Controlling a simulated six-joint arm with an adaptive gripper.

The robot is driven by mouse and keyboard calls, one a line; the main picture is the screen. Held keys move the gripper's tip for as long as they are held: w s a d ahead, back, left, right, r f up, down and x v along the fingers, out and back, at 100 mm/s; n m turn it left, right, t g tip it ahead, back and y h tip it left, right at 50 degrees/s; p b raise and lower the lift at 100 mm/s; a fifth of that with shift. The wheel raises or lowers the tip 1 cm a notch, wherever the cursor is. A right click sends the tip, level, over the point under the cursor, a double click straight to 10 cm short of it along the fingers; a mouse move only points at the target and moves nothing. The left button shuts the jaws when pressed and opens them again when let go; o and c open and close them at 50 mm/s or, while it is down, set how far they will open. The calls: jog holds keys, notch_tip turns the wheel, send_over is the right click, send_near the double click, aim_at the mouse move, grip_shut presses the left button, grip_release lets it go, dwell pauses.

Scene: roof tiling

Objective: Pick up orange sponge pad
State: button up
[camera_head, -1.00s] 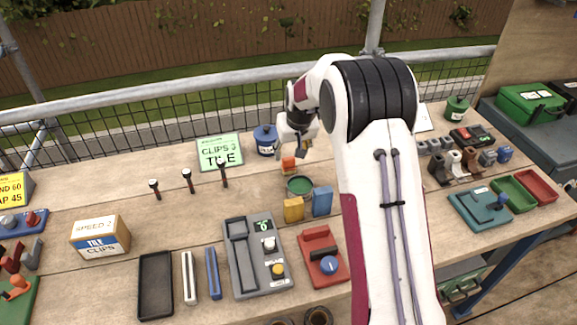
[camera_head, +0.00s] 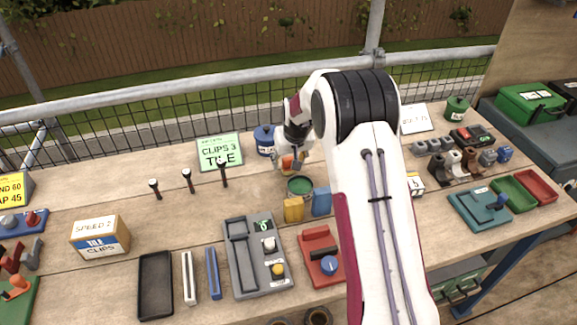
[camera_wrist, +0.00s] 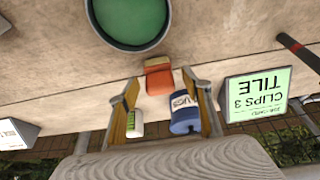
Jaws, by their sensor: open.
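The orange sponge pad (camera_head: 287,163) is a small orange block standing on the wooden bench behind the green-topped round tin (camera_head: 300,187). In the wrist view my gripper (camera_wrist: 166,90) is open, with a wide gap and nothing clamped. Whether a finger touches the pad cannot be told.
A blue canister (camera_head: 265,140) stands close behind on the left, near the green CLIPS 3 TILE sign (camera_head: 220,153). A yellow block (camera_head: 293,209) and a blue block (camera_head: 321,202) stand in front of the tin.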

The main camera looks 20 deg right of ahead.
aim_at(289, 158)
jog(key=shift+w+f, duration=0.15)
jog(key=shift+f, duration=0.15)
jog(key=shift+c, duration=0.5)
jog(key=c, duration=1.1)
jog(key=shift+r, duration=5)
